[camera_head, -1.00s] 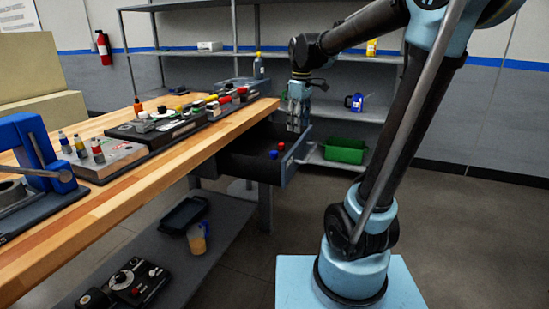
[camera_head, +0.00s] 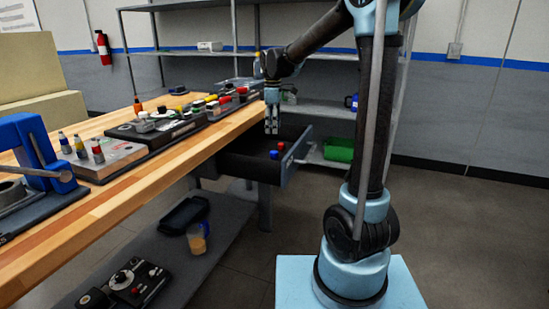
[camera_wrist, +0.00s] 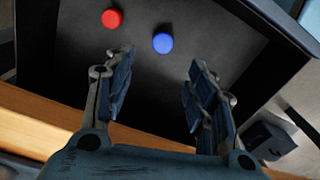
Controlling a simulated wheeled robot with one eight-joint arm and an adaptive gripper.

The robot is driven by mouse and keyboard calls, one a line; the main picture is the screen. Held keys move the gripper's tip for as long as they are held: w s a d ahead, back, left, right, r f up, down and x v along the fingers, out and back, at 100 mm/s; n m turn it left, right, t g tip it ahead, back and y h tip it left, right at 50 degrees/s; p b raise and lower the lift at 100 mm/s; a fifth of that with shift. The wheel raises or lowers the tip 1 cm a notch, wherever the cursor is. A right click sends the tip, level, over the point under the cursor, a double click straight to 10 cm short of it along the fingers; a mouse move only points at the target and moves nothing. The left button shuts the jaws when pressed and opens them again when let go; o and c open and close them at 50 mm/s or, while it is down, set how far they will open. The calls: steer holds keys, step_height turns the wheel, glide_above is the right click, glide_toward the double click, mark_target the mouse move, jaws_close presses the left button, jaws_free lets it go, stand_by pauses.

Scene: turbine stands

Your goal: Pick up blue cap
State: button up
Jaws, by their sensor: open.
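The blue cap (camera_head: 274,154) lies inside the open drawer under the workbench, and it also shows in the wrist view (camera_wrist: 163,43). A red cap (camera_head: 281,146) lies beside it, to its left in the wrist view (camera_wrist: 112,18). My gripper (camera_head: 272,130) hangs above the drawer, pointing down. In the wrist view my gripper (camera_wrist: 160,78) has its fingers spread wide, with nothing between them. The blue cap appears just beyond the fingertips, between their lines, and is not touched.
The open drawer (camera_head: 292,166) has raised walls around the caps. The wooden workbench (camera_head: 130,185) edge runs close beside the gripper, with small bottles and parts on top. A shelf rack with a green bin (camera_head: 339,150) stands behind.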

glide_above(274, 152)
steer(key=f, duration=0.6)
steer(key=shift+w+a+f, duration=0.1)
steer(key=shift+w+a, duration=0.1)
steer(key=shift+w, duration=0.2)
steer(key=shift+s+d+f, duration=0.1)
steer(key=shift+f, duration=1.25)
steer(key=shift+s+d+f, duration=0.1)
steer(key=shift+f, duration=1.2)
steer(key=shift+c, duration=0.2)
steer(key=c, duration=0.8)
